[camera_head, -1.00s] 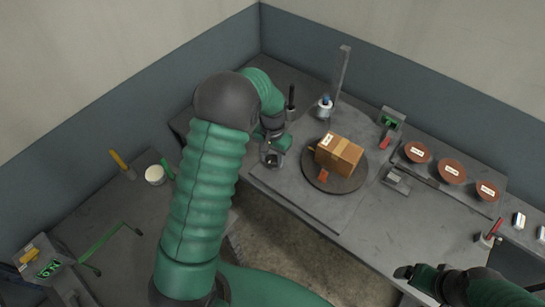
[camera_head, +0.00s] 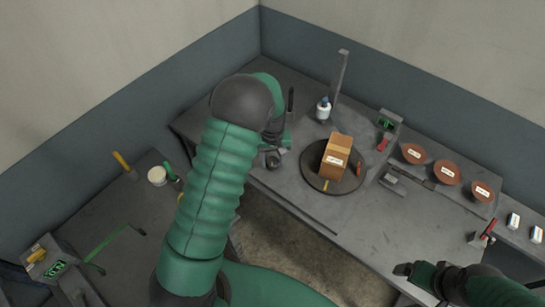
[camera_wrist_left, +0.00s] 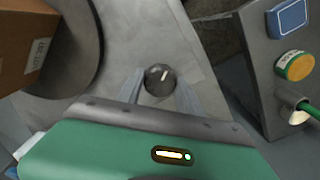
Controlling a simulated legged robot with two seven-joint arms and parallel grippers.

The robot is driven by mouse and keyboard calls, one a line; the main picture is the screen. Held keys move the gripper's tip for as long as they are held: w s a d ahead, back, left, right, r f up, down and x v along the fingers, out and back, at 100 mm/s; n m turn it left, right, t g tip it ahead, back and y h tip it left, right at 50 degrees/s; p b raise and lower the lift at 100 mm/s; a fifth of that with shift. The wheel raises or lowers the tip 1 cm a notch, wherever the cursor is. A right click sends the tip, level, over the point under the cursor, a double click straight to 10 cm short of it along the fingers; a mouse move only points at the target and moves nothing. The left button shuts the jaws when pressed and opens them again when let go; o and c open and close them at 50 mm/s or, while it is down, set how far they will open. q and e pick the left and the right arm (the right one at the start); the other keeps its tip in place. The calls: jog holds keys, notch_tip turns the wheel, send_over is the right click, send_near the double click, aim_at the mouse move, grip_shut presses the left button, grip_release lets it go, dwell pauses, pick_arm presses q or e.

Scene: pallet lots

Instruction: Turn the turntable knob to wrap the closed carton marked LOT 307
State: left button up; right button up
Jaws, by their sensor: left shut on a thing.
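The turntable knob (camera_wrist_left: 158,78) is a round dark knob with a pale pointer line. My left gripper (camera_head: 273,158) is shut on it; in the left wrist view a finger lies on each side of it. The brown carton (camera_head: 337,157) sits closed on the dark round turntable (camera_head: 317,181), to the right of the gripper. Its white label shows but is too small to read surely; the carton also shows at the left of the wrist view (camera_wrist_left: 22,38). My right gripper (camera_head: 403,270) is at the lower right, away from everything; its jaws are too small to judge.
A grey mast (camera_head: 340,80) and a white and blue spool (camera_head: 323,110) stand behind the turntable.

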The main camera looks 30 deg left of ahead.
pick_arm(q)
jog(key=n+p, duration=0.1)
jog(key=n, duration=0.3)
jog(key=shift+r+n+p, duration=0.1)
jog(key=shift+n+p, duration=0.2)
jog(key=n+p, duration=0.1)
jog(key=n, duration=0.3)
jog(key=shift+n+p, duration=0.3)
jog(key=shift+p, duration=0.1)
jog(key=n+p, duration=0.1)
jog(key=n, duration=0.3)
jog(key=shift+p, duration=0.35)
jog(key=shift+w+n+p, duration=0.1)
jog(key=shift+n+p, duration=0.5)
jog(key=shift+n, duration=1.6)
jog(key=o, duration=1.2)
jog(key=shift+o, duration=0.9)
